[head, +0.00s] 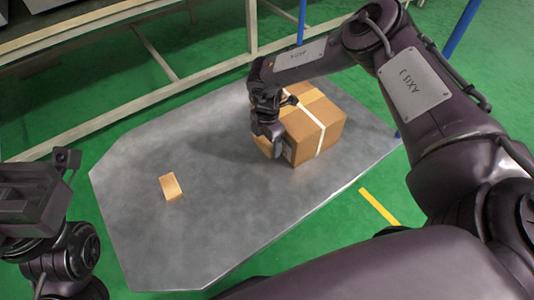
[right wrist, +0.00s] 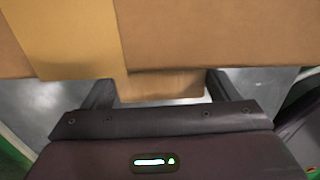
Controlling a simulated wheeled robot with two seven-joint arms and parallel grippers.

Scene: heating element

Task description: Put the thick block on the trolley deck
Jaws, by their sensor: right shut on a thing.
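The trolley deck (head: 130,225) is a grey metal plate with cut corners. My right gripper (head: 272,146) is low over its right half, beside a large cardboard box. In the right wrist view, my right gripper (right wrist: 162,92) is shut on a tan block (right wrist: 165,85), which lies between its fingers; whether the block touches the deck is unclear. In the head view only a bit of this block (head: 263,146) shows beside the gripper. A smaller-looking tan block (head: 171,186) lies on the left of the deck. My left gripper (head: 32,205) is at the left edge, its fingers unclear.
The cardboard box (head: 318,118) with a white strap stands on the right of the deck, very close to my right gripper; it also fills the top of the right wrist view (right wrist: 210,35). A metal frame (head: 140,95) stands behind. The deck's middle and front are clear.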

